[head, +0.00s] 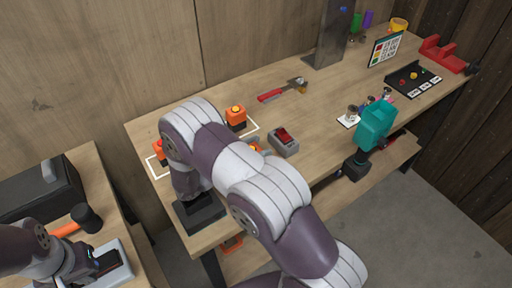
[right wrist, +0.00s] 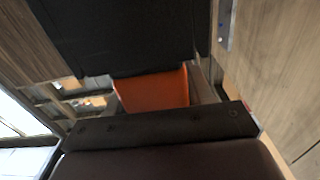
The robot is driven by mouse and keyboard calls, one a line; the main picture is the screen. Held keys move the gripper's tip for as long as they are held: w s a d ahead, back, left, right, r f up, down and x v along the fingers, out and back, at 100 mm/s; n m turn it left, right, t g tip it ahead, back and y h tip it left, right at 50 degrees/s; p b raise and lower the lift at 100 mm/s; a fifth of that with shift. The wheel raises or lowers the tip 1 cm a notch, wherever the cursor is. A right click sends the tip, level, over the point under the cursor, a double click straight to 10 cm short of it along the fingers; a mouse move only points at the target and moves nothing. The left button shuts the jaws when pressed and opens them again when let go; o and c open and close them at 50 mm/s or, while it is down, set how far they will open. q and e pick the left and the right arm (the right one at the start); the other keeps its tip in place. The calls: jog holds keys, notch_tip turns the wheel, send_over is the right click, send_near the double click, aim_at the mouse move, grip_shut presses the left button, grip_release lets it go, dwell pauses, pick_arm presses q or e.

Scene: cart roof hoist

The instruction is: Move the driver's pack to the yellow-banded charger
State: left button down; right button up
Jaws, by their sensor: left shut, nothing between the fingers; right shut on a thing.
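A teal driver (head: 376,127) stands at the bench's front edge, with a dark block (head: 357,167) at its foot. A grey unit with a red top (head: 284,141) sits mid-bench. An orange unit with a yellowish top (head: 236,117) stands behind my right arm; I cannot make out a clear yellow band on either. My right gripper (head: 200,213) is low at the bench's near left edge, its fingertips hidden. In the right wrist view, it is shut on an orange piece (right wrist: 152,92) below a large dark block (right wrist: 120,35). My left gripper (head: 106,259) is shut and empty at lower left.
A side table at left holds a black case (head: 42,190), a black-headed mallet (head: 87,217) and a pale tray (head: 122,270). A red-handled hammer (head: 282,91), metal column (head: 332,35), black tray (head: 414,78) and red holder (head: 443,55) stand on the bench. My right arm covers its near left.

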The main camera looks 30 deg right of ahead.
jog(key=shift+f, duration=0.3)
jog(key=o, duration=1.4)
jog(key=shift+c, duration=0.2)
jog(key=shift+r, duration=0.1)
jog(key=r, duration=0.2)
jog(key=r+b, duration=0.1)
jog(key=r, duration=0.1)
jog(key=shift+s+d+r, duration=0.1)
jog(key=shift+s+d, duration=0.05)
jog(key=shift+s, duration=0.1)
jog(key=s+d+r, duration=0.4)
jog(key=s+r, duration=0.2)
jog(key=s, duration=0.4)
jog(key=shift+d+r+b, duration=0.3)
jog(key=shift+d+b, duration=0.1)
